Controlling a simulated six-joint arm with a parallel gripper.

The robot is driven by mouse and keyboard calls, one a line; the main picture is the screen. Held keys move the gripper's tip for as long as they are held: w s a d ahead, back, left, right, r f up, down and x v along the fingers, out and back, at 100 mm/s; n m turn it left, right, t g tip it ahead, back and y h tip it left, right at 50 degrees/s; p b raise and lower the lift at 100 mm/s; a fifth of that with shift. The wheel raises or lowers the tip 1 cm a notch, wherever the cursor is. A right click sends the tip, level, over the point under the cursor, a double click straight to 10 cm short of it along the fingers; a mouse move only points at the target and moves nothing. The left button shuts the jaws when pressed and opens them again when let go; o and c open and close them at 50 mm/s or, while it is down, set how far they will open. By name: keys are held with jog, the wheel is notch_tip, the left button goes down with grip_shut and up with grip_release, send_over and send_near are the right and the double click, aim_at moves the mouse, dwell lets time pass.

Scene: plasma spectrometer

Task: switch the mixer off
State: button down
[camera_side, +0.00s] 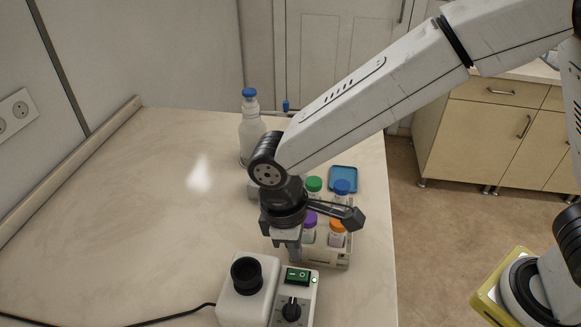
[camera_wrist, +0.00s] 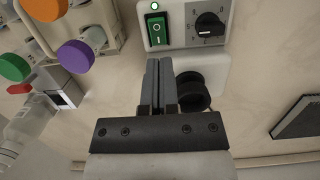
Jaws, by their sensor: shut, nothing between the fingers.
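The mixer (camera_side: 249,297) is a white box with a black round cup on top, at the front of the table in the side view. Its control panel carries a green rocker switch (camera_side: 297,275) and a black knob (camera_side: 291,309). In the wrist view the green switch (camera_wrist: 156,29) shows its I and O marks, with a lit green lamp (camera_wrist: 154,6) beside it. The black cup (camera_wrist: 192,92) is partly behind the fingers. My gripper (camera_side: 295,256) is shut and empty, pointing down just behind the panel. In the wrist view its fingertips (camera_wrist: 159,62) lie close to the switch; contact cannot be told.
A rack (camera_side: 345,262) with several colour-capped tubes stands right behind my gripper. A bottle with a blue cap (camera_side: 250,130) and a blue tray (camera_side: 343,179) are farther back. A black cable (camera_side: 175,316) runs left from the mixer. The table's left side is clear.

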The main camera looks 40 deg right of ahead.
aim_at(297, 277)
jog(key=shift+s+d+f, duration=0.1)
jog(key=shift+d+f, duration=0.05)
jog(key=shift+f, duration=1)
jog(key=shift+s+d+f, duration=0.1)
jog(key=shift+s+f, duration=0.05)
jog(key=shift+f, duration=0.95)
jog(key=shift+s+d+f, duration=0.1)
jog(key=shift+d+f, duration=0.05)
jog(key=shift+f, duration=1)
jog(key=shift+s+d+f, duration=0.3)
jog(key=shift+s+f, duration=0.05)
jog(key=shift+f, duration=0.2)
jog(key=shift+s+d+f, duration=0.1)
jog(key=shift+w+a, duration=0.6)
jog(key=shift+w+a+r, duration=0.1)
jog(key=shift+r, duration=0.25)
notch_tip(297, 277, up, 14)
jog(key=w+a, duration=0.1)
jog(key=shift+w+a+r, duration=0.15)
jog(key=shift+w, duration=0.05)
